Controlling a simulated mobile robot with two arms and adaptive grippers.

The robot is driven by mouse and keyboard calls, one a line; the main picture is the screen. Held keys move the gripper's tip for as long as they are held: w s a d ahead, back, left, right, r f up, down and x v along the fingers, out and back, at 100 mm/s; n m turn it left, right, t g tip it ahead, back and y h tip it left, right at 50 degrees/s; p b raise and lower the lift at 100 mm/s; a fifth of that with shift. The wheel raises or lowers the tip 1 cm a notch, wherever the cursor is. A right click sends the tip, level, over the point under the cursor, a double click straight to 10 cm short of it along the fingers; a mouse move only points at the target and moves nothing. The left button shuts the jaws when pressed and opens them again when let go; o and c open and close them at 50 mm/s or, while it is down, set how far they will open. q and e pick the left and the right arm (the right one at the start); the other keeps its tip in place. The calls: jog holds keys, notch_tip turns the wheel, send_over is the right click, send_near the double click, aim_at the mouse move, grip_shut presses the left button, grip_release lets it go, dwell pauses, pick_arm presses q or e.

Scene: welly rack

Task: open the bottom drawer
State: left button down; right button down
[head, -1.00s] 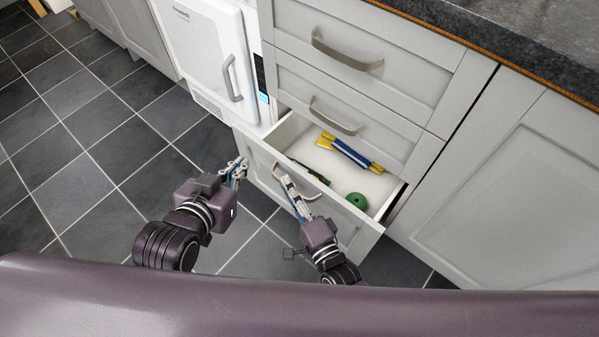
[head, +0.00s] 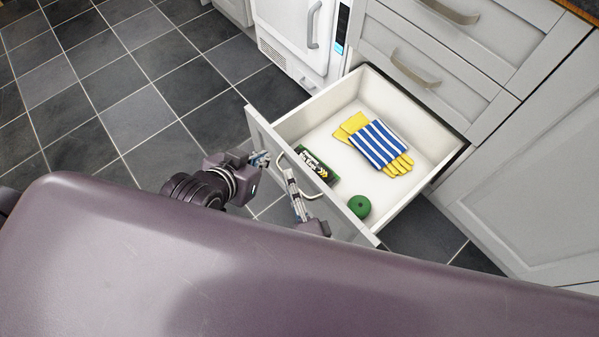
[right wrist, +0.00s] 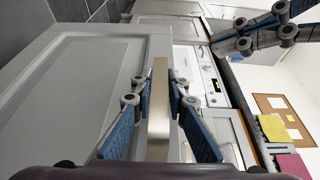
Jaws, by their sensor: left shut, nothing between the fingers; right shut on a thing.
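The bottom drawer (head: 437,150) is pulled far out of the cabinet, and its white inside shows. Its metal bar handle (head: 312,193) is on the front panel; it also shows in the right wrist view (right wrist: 158,110). My right gripper (head: 291,178) is at the handle and shut on it; in the right wrist view its fingers (right wrist: 158,92) sit on either side of the bar. My left gripper (head: 262,159) is shut and empty beside the drawer front, left of the handle.
In the drawer lie yellow gloves with a blue-striped part (head: 378,145), a dark green packet (head: 318,166) and a green round item (head: 359,206). Two closed drawers with handles (head: 415,70) are above. A white appliance (head: 292,35) stands left. Tiled floor (head: 110,90) is clear at left.

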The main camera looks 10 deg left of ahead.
pick_arm(q)
jog(key=shift+s+a+f, duration=0.1)
jog(key=shift+s+a, duration=0.1)
jog(key=shift+s, duration=0.2)
pick_arm(e)
jog(key=shift+s+a+f, duration=0.1)
jog(key=shift+s+a, duration=0.35)
jog(key=shift+s, duration=0.3)
jog(key=c, duration=1.9)
grip_release()
jog(key=v, duration=1.2)
jog(key=shift+s, duration=0.1)
